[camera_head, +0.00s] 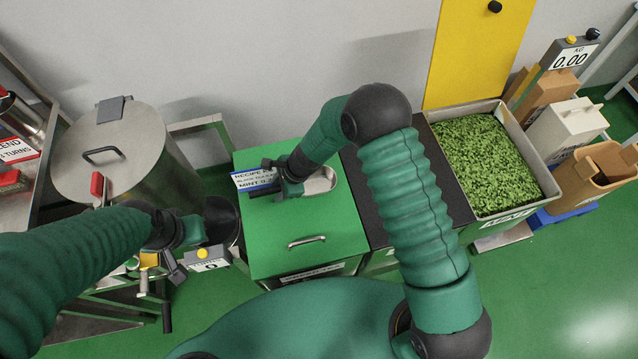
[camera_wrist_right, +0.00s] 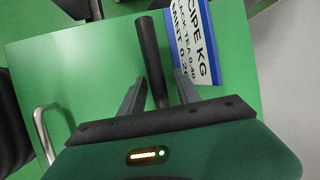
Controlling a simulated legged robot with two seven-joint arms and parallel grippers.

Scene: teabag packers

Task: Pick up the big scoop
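The big scoop has a pale metal bowl (camera_head: 321,181) and lies on the green lid of a bin, partly under my right arm. Its black handle (camera_wrist_right: 152,60) shows in the right wrist view. My right gripper (camera_head: 268,186) is over the handle end; in the right wrist view its two fingers (camera_wrist_right: 159,78) stand on either side of the handle, with a gap visible at least on the right. Whether they touch it at the left is unclear. My left gripper (camera_head: 160,282) is at the lower left, away from the scoop; its fingers are hard to make out.
The green lid (camera_head: 270,240) has a metal handle (camera_head: 307,241) and a recipe sign (camera_head: 255,179). A lidded steel drum (camera_head: 120,150) stands at left. A dark panel (camera_head: 440,170) and a tray of green leaves (camera_head: 490,160) are at right. Green floor is free at lower right.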

